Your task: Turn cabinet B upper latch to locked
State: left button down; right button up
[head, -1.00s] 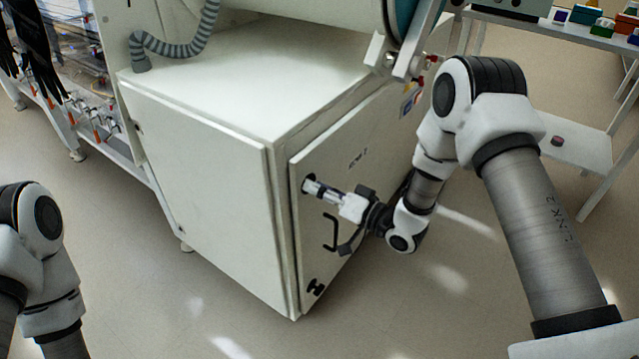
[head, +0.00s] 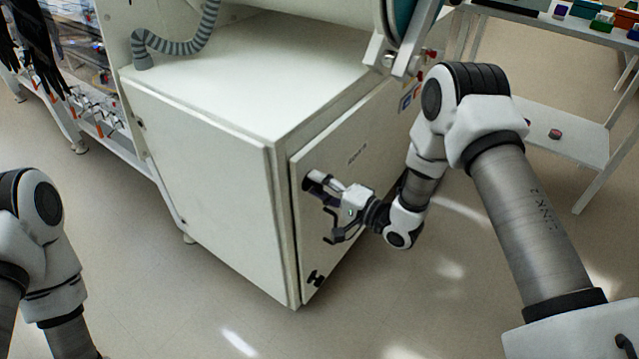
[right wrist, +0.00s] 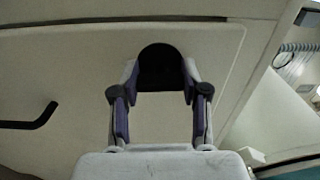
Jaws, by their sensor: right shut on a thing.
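The cabinet door (head: 345,166) faces right, with a small label too blurred to read. My right gripper (head: 315,181) is at the upper latch near the door's upper left corner and hides most of it. In the right wrist view, the upper latch (right wrist: 162,66) is a dark, round-topped knob, and my right gripper (right wrist: 160,80) is shut on it with one finger on each side. The lower latch (head: 316,278), a black knob, is near the door's bottom corner. My left gripper is out of view; only part of my left arm shows.
A black door handle (head: 328,224) sits just below my right gripper; it also shows in the right wrist view (right wrist: 36,118). A white shelf table (head: 565,135) stands at the right. A grey hose (head: 180,47) rests on the cabinet top. The floor in front is clear.

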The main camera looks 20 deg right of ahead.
jog(key=shift+m, duration=0.3)
jog(key=o, duration=1.2)
jog(key=shift+c, duration=0.2)
jog(key=v, duration=1.2)
jog(key=shift+f, duration=0.1)
